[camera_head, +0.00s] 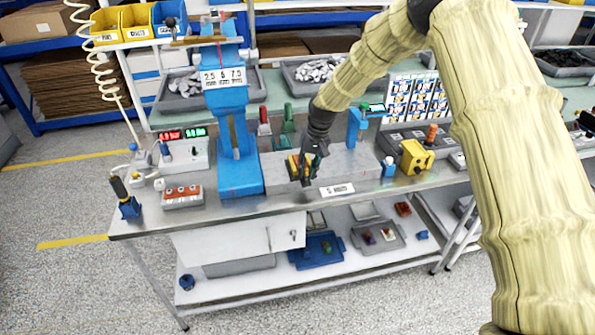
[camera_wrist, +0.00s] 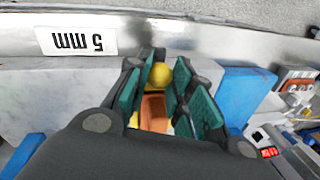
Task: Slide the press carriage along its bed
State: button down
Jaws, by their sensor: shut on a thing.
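My gripper (camera_head: 306,178) is over the grey bed (camera_head: 347,163), just right of the blue press column (camera_head: 238,165). In the wrist view, the teal fingers of my gripper (camera_wrist: 160,78) are shut on the press carriage, which shows a yellow ball knob (camera_wrist: 160,75) and an orange block (camera_wrist: 154,108). The carriage (camera_head: 293,164) is partly hidden by the fingers in the head view. The blue press (camera_wrist: 243,93) stands close beside the fingers in the wrist view. A "5 mm" label (camera_head: 337,190) is at the bed's front; it also shows in the wrist view (camera_wrist: 77,40).
A yellow box (camera_head: 416,156) and a small blue-capped item (camera_head: 388,168) stand right of the bed. A grey box with orange sockets (camera_head: 183,196) and red and green displays (camera_head: 183,133) are at the left. Red and green upright items (camera_head: 287,122) stand behind.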

jog(key=shift+d, duration=0.3)
jog(key=c, duration=1.2)
grip_release()
notch_tip(320, 180, up, 12)
jog(key=d, duration=0.2)
jog(key=shift+d, duration=0.15)
jog(key=shift+f, duration=0.1)
